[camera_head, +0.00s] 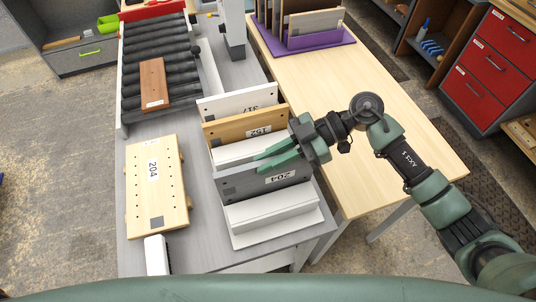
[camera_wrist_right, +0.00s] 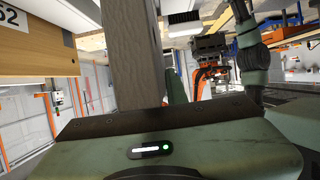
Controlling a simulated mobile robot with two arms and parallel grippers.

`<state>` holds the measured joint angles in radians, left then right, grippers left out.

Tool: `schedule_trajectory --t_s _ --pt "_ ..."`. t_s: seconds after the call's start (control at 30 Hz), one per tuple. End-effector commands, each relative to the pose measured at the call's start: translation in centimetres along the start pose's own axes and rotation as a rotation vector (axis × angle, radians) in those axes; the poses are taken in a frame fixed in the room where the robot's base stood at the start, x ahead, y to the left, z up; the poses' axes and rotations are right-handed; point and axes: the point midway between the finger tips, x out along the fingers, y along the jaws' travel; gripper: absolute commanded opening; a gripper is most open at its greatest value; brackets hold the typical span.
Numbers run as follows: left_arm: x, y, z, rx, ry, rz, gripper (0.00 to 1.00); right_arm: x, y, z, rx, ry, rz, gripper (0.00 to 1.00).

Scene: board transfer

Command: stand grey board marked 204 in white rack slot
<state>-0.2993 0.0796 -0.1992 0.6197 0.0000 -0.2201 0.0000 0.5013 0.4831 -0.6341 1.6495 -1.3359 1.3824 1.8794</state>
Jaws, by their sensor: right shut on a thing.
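The grey board marked 204 (camera_head: 240,186) is upright in the head view, among the stepped white ledges of the white rack (camera_head: 272,217). I cannot tell whether its lower edge is seated in a slot. My right gripper (camera_head: 264,161) is shut on the board's upper edge, reaching in from the right. In the right wrist view the grey board (camera_wrist_right: 133,60) shows as a vertical strip rising from the gripper. My left gripper is not in view.
A wooden board marked 152 (camera_head: 228,131) and a white board marked 317 (camera_head: 232,104) stand behind in the rack. A wooden board also marked 204 (camera_head: 140,190) lies flat at left. A brown board (camera_head: 153,82) lies on rollers. The light wood table (camera_head: 385,110) at right is mostly bare.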

Motion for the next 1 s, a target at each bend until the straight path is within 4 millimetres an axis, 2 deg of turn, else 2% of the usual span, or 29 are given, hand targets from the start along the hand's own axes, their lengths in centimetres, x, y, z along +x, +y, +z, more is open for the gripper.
schedule_trajectory --t_s 0.4,0.93,0.97,1.0 --pt "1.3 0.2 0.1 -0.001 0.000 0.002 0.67 1.1 0.0 2.8 0.001 0.001 0.000 0.00" --pt "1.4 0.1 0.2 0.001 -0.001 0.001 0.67 1.4 0.0 3.4 -0.001 0.001 0.001 0.00" --pt "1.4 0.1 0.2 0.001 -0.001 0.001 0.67 1.4 0.0 3.4 -0.001 0.001 0.000 0.23" --pt "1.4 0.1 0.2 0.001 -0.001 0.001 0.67 1.4 0.0 3.4 -0.001 0.001 0.001 0.34"
